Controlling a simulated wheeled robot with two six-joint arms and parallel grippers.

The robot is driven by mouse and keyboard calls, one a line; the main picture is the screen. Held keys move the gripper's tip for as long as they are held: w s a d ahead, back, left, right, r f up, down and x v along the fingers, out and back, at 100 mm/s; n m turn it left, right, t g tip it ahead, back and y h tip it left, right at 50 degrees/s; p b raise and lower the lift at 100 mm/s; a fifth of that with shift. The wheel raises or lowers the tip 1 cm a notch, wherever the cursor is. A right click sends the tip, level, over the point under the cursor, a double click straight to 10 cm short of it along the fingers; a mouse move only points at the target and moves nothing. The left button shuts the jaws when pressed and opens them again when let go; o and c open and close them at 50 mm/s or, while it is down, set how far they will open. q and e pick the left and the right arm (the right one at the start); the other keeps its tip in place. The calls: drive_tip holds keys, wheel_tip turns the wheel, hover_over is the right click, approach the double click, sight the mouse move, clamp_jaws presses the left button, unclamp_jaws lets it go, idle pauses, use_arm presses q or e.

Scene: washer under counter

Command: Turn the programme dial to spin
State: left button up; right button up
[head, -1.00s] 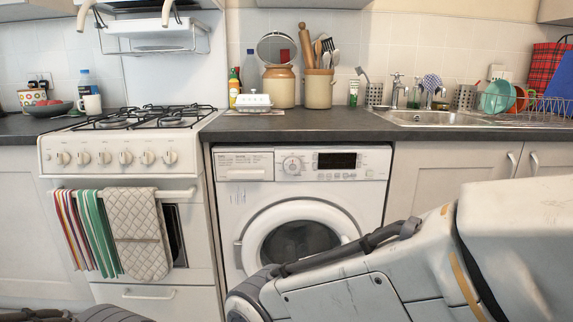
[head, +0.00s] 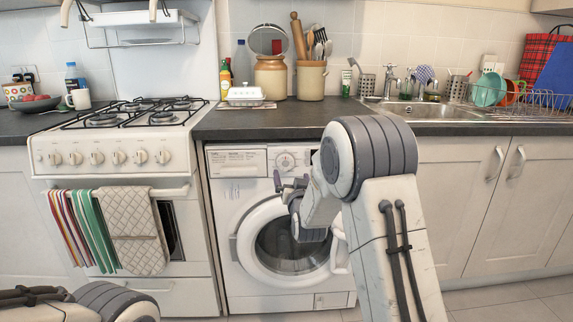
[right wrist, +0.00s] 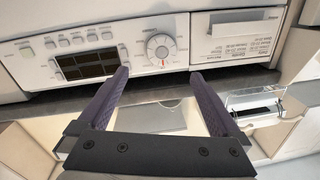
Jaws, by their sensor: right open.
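The programme dial (head: 286,160) is a round white knob on the washer's control panel, right of the detergent drawer (head: 236,162). In the right wrist view the panel appears upside down, with the dial (right wrist: 161,47) near the top middle. My right gripper (head: 290,183) is open and empty, just in front of the panel and slightly below the dial in the head view. In the right wrist view its two dark fingers (right wrist: 160,75) stand apart, one to each side of the dial's line, not touching it. The dial's pointer setting is too small to read. My left gripper is out of view.
The washer's round door (head: 290,250) is shut below the panel. The dark countertop (head: 270,122) overhangs above. A stove (head: 115,150) with hanging towels stands to the left, and cupboards (head: 465,200) to the right. My right arm hides the panel's right part in the head view.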

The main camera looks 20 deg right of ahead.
sight(286, 163)
drive_tip(key=w, duration=0.3)
drive_tip(key=w+d, duration=0.1)
drive_tip(key=w, duration=0.2)
drive_tip(key=w+b, duration=0.1)
drive_tip(key=w, duration=0.2)
drive_tip(key=shift+w+d, duration=0.2)
drive_tip(key=shift+d, duration=0.15)
drive_tip(key=c, duration=1.4)
